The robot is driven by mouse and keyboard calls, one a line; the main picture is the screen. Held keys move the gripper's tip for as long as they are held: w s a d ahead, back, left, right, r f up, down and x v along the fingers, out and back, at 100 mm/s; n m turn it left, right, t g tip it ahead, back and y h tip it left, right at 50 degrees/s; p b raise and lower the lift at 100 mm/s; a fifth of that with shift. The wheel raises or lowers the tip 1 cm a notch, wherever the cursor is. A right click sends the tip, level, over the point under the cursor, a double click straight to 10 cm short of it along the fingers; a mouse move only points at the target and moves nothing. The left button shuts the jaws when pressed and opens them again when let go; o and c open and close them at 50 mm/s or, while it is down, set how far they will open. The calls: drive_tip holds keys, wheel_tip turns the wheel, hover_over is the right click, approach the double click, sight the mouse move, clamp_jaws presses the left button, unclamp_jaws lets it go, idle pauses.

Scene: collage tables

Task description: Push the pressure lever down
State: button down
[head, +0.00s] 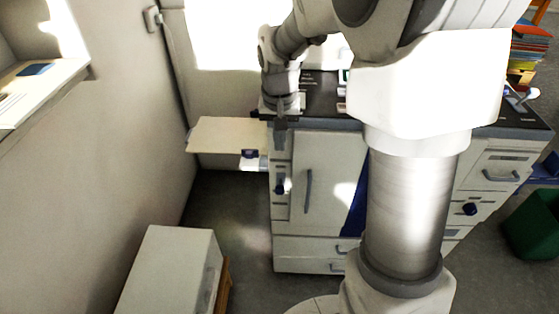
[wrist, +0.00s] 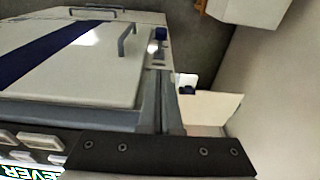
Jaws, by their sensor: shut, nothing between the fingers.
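The press-like machine (head: 320,165) is a grey-white cabinet with a dark top, and it also shows in the wrist view (wrist: 85,60). A white tab with a dark blue block (head: 250,154) sticks out from its left side, below a cream shelf. It also shows in the wrist view (wrist: 188,91). I cannot tell if this is the pressure lever. A label ending in "EVER" shows upside down at the wrist view's lower left. My gripper (head: 281,149) points down at the machine's front left corner, right of the tab. It is shut and empty; its fingers show in the wrist view (wrist: 164,85).
The cream shelf (head: 230,135) juts out left of the machine near the wall. A white box (head: 172,268) stands on the floor at front left. A white-knobbed stick (head: 533,93) stands on the machine's right end. A green bin (head: 533,226) is at the right.

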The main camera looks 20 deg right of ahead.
drive_tip(key=b, duration=0.3)
hover_over(279, 194)
drive_tip(key=w, duration=0.2)
drive_tip(key=f, duration=1.1)
drive_tip(key=shift+d+f, duration=0.25)
drive_tip(key=shift+d, duration=0.15)
drive_tip(key=shift+s+a+f+b, duration=0.15)
drive_tip(key=shift+s+f+b, duration=0.2)
drive_tip(key=shift+f, duration=0.35)
drive_tip(key=shift+f, duration=0.1)
drive_tip(key=shift+s+a+f+t+h+b, duration=0.15)
drive_tip(key=shift+s+f+t+h+b, duration=0.4)
drive_tip(key=shift+b, duration=0.9)
drive_tip(key=shift+s+a+f+y+b, duration=0.1)
drive_tip(key=shift+s+f+y+b, duration=0.15)
drive_tip(key=shift+f+b, duration=0.25)
drive_tip(key=shift+s+a+f+y+b, duration=0.1)
drive_tip(key=shift+s+f+b, duration=0.2)
drive_tip(key=shift+f+b, duration=0.15)
drive_tip(key=shift+s+a+f+b, duration=0.15)
drive_tip(key=shift+f+b, duration=0.1)
drive_tip(key=shift+f, duration=0.2)
drive_tip(key=shift+s+d+f+b, duration=0.15)
drive_tip(key=shift+f+b, duration=0.1)
drive_tip(key=shift+f, duration=0.2)
drive_tip(key=shift+a+r, duration=0.1)
drive_tip(key=shift+r, duration=0.05)
